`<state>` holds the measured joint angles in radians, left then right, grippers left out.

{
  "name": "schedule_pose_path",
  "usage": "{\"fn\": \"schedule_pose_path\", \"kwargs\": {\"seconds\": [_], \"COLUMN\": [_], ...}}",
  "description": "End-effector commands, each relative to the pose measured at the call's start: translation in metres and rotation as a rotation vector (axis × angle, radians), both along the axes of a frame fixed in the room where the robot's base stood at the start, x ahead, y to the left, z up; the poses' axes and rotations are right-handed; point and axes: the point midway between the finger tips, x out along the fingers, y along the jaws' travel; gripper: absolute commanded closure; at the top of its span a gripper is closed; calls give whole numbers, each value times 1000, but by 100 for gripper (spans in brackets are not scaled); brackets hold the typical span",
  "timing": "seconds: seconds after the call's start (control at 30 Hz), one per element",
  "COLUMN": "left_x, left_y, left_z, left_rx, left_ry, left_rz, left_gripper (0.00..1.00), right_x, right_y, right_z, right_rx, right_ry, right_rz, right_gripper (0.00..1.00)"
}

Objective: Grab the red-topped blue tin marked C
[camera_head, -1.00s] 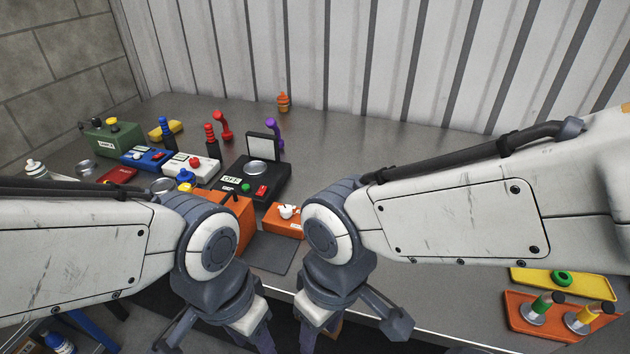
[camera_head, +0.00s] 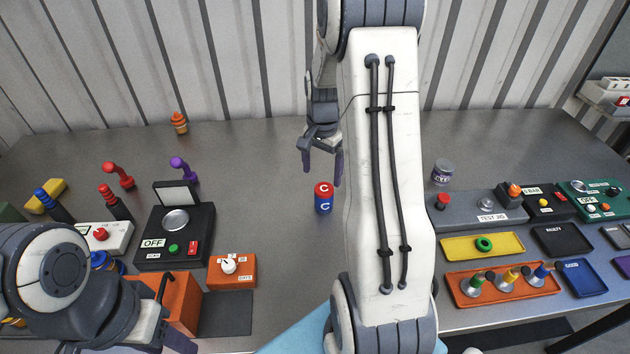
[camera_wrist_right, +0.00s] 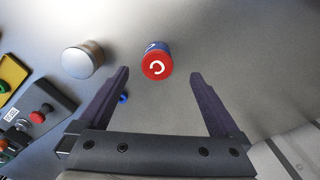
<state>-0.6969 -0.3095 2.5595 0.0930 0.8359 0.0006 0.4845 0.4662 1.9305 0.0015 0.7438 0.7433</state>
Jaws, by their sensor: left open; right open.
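The red-topped blue tin marked C (camera_head: 323,199) stands upright on the grey table, just below my right gripper in the head view. In the right wrist view the tin (camera_wrist_right: 156,62) shows its red lid with a white C, ahead of the fingertips and roughly centred between them. My right gripper (camera_head: 322,160) is open and empty, above the table and apart from the tin. It also shows open in the right wrist view (camera_wrist_right: 158,75). My left arm is at the lower left of the head view, by the orange box; its fingertips are not clearly visible.
A grey-lidded tin (camera_head: 443,172) stands to the right; it shows in the wrist view (camera_wrist_right: 82,60). An orange ribbed object (camera_head: 179,123) is at the back. The OFF box (camera_head: 175,238) is left. A test jig (camera_head: 482,212) and yellow tray (camera_head: 482,245) are right. Table around the tin is clear.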

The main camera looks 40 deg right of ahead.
Motion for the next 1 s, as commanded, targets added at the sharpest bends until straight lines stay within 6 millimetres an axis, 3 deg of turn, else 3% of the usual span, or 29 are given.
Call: {"fn": "schedule_pose_path", "kwargs": {"seconds": [0.1,0.3,0.57,0.83,1.0], "left_x": [0,0,0,0,0], "left_y": [0,0,0,0,0], "left_z": [4,9,16,31,32], "left_rx": [0,1,0,0,0], "left_ry": [0,1,0,0,0], "left_rz": [0,0,1,1,2], "left_gripper": [50,50,50,50,50], "right_x": [-5,-8,-8,-8,-7], "right_y": [-15,-20,-18,-12,-12], "right_z": [-8,-39,-60,-97,-107], "right_rx": [1,2,2,2,0], "right_ry": [4,7,5,6,1], "right_rz": [-49,-59,-57,-54,-53], "right_gripper": [1,1,1,1,1]}}
